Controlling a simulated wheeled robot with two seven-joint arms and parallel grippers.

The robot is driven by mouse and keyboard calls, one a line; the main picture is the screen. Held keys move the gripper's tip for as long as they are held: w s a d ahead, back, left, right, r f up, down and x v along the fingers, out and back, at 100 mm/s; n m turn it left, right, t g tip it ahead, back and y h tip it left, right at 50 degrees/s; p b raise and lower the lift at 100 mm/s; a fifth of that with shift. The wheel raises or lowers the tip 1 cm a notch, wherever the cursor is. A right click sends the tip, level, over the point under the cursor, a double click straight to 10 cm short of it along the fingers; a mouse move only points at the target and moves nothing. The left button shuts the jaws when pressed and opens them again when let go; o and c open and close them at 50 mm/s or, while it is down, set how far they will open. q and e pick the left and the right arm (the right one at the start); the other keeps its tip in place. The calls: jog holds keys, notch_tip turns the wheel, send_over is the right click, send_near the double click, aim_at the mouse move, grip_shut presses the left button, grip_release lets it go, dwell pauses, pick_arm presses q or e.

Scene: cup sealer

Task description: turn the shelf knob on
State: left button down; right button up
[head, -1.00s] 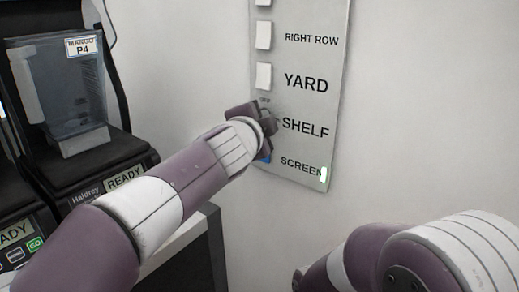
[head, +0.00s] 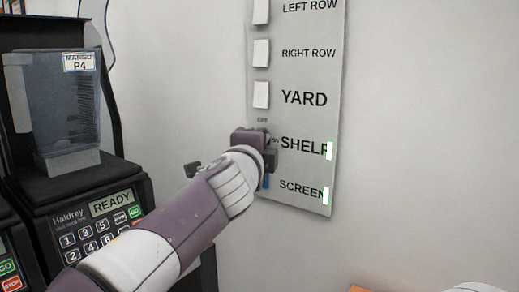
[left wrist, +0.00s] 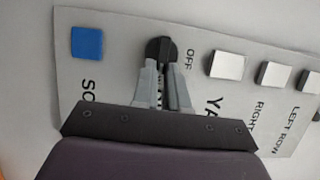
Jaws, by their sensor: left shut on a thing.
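The dark shelf knob (left wrist: 160,47) sits on the grey wall panel (head: 292,178), beside the word OFF in the left wrist view. My left gripper (left wrist: 165,78) is shut on it, one grey finger on each side. In the head view my left gripper (head: 268,148) reaches the panel left of the SHELF label (head: 303,145) and hides most of the knob. My right gripper is out of view.
White switches for YARD (head: 261,95) and RIGHT ROW (head: 261,53) are above. A blue switch (left wrist: 87,42) is beside SCREEN, whose light (head: 326,195) also glows. A black machine (head: 95,215) reading READY stands at the left. The wall right of the panel is bare.

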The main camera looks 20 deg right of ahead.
pick_arm(q)
jog(key=shift+r, duration=0.1)
jog(key=c, duration=1.2)
grip_release()
jog(key=shift+d, duration=0.1)
jog(key=shift+o, duration=0.2)
jog(key=shift+s, duration=0.1)
jog(key=b+v, duration=0.3)
jog(key=v, duration=0.9)
jog(key=shift+s+b, duration=0.25)
jog(key=shift+b, duration=0.15)
